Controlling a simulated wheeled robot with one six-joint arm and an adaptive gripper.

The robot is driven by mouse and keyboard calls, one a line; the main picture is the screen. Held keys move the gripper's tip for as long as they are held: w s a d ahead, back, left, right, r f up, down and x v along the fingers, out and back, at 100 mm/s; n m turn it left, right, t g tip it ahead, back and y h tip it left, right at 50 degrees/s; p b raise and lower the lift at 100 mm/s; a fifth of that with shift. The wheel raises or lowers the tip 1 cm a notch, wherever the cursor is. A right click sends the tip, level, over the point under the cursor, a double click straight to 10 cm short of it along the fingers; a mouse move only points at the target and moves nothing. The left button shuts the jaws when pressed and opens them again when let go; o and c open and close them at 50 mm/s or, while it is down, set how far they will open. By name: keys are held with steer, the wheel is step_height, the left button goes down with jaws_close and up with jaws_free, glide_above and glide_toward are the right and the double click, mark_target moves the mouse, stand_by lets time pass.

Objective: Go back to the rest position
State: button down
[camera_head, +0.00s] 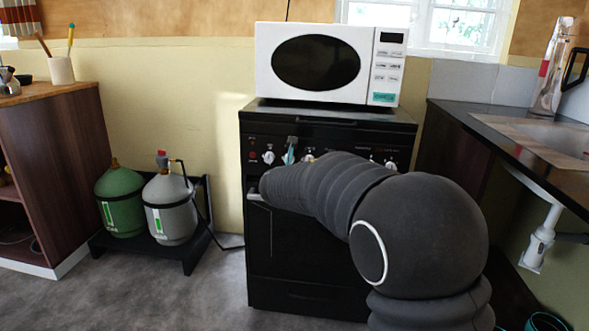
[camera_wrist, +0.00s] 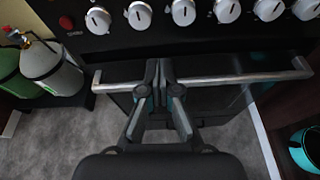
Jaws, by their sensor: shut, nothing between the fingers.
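My gripper (camera_wrist: 154,73) shows in the wrist view, its two dark fingers together at the tips with nothing held between them. The tips overlap the silver bar handle (camera_wrist: 215,79) of the black oven's front. I cannot tell whether they touch the bar. The row of white knobs (camera_wrist: 184,12) lies beyond the fingertips. In the head view my dark grey arm reaches left across the front of the black oven (camera_head: 300,285) and hides much of its door. My gripper cannot be made out clearly there.
A white microwave (camera_head: 270,82) stands on the oven. A green gas bottle (camera_head: 121,204) and a grey one (camera_head: 169,212) stand on a low black stand at the left. A dark counter with a sink (camera_head: 553,139) is close at the right. Grey floor is open at front left.

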steer(key=s+d+f+m+g+h, duration=0.3)
steer(key=s+d+f+m+g, duration=0.5)
steer(key=s+d+m, duration=0.6)
steer(key=s+d+m+y, duration=0.1)
steer(key=s+d+m, duration=0.2)
steer(key=s+m, duration=0.4)
steer(key=s+d+r+m+y, duration=0.1)
steer(key=s+d+m, duration=0.2)
steer(key=s+m, duration=0.4)
steer(key=s+d+r+m+y, duration=0.1)
steer(key=s+m, duration=0.6)
steer(key=s, duration=1.1)
steer(key=shift+s+d+g+y, duration=0.35)
steer(key=shift+d+y, duration=0.25)
steer(key=shift+d, duration=0.55)
